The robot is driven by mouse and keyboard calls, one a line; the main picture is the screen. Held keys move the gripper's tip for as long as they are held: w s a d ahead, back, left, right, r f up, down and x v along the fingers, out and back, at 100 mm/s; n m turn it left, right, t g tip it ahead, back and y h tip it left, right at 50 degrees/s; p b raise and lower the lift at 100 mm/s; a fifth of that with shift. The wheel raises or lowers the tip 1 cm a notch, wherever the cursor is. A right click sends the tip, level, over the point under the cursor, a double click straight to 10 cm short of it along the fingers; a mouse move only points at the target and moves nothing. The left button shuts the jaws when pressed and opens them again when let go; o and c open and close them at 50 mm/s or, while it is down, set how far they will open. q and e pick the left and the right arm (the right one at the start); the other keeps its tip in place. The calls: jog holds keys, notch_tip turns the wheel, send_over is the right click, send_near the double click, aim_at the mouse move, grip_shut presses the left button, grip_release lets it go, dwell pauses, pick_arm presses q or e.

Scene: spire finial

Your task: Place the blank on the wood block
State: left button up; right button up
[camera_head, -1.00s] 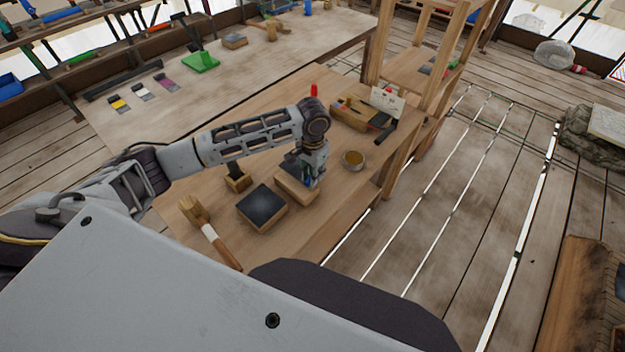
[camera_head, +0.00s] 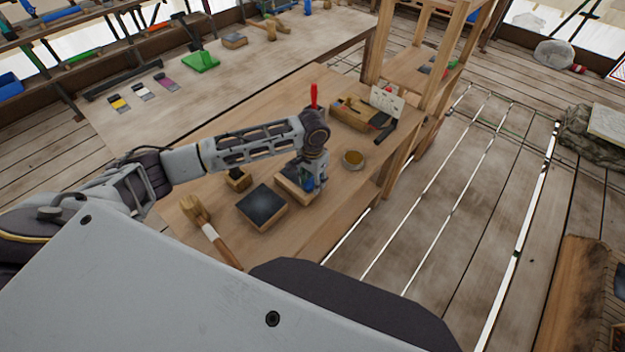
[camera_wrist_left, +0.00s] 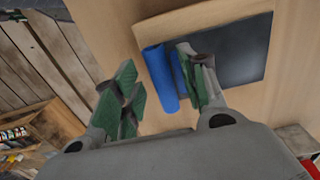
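A small blue piece (camera_head: 308,184), which may be the blank, is at the near right edge of a wood block with a dark top (camera_head: 285,187). In the left wrist view the blue piece (camera_wrist_left: 160,76) looks like a short cylinder beside the dark-topped block (camera_wrist_left: 240,50). Whether it rests on the block or only beside it, I cannot tell. My left gripper (camera_head: 312,182) is just above that block. In the left wrist view its green-padded fingers (camera_wrist_left: 162,92) are apart, with the blue piece close to the right finger and clear of the left one. My right gripper is out of view.
A second dark-topped block (camera_head: 262,207) stands to the left. A wooden tray (camera_head: 352,113) and a red upright item (camera_head: 314,95) stand farther back. The bench's right edge is close.

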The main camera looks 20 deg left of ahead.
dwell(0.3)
pick_arm(q)
notch_tip(320, 180, up, 12)
jog(key=b, duration=0.1)
dwell(0.7)
dwell(0.7)
